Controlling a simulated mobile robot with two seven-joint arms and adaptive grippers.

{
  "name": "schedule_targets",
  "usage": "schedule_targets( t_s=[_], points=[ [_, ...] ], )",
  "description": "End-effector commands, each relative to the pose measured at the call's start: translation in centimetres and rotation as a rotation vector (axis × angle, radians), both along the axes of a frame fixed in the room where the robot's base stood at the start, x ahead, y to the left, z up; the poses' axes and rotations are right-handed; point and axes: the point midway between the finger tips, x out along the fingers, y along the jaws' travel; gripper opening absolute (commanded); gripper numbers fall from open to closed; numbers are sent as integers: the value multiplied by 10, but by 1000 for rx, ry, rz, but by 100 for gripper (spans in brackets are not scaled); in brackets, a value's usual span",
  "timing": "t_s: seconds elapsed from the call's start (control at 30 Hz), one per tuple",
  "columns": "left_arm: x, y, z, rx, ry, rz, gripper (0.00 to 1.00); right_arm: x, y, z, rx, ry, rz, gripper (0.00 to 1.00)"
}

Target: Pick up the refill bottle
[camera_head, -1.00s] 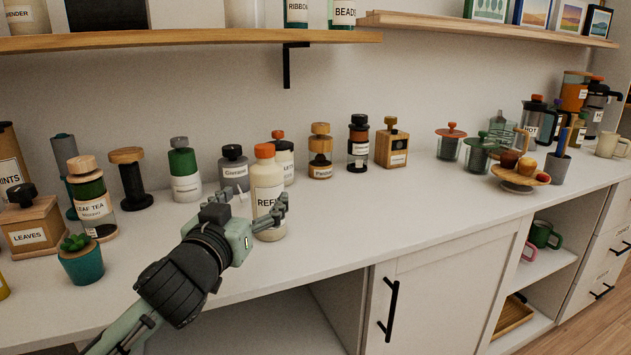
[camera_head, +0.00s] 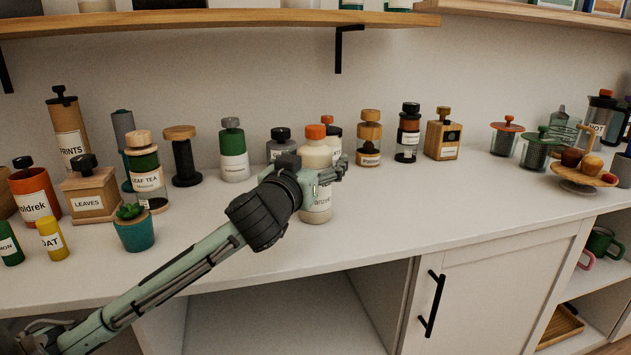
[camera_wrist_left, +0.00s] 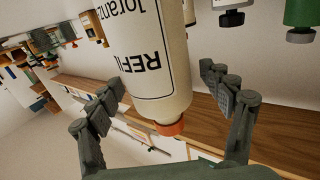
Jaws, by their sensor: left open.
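The refill bottle (camera_head: 316,207) is cream with an orange cap and a white label, and stands upright near the middle of the counter. In the left wrist view the bottle (camera_wrist_left: 158,60) is large, with "REFILL" partly readable upside down and its orange cap near the palm. My left gripper (camera_head: 332,173) is at the bottle's upper part and covers some of its label. In the left wrist view the open fingers (camera_wrist_left: 165,100) are on either side of the bottle, with a visible gap to the right finger. My right gripper is out of view.
A green and white bottle (camera_head: 234,152) is to the left, and a wooden-topped jar (camera_head: 368,138) to the right. The front counter (camera_head: 420,210) is clear on the right.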

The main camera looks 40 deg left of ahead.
Motion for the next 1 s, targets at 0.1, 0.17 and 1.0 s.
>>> schedule_targets(
  t_s=[0.1, 0.17, 1.0],
  points=[
    [3, 1, 0, 0, 0, 0, 80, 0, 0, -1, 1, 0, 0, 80],
    [2, 1, 0, 0, 0, 0, 80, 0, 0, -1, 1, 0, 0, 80],
    [2, 1, 1, 1, -3, -1, 14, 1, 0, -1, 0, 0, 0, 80]
  ],
)
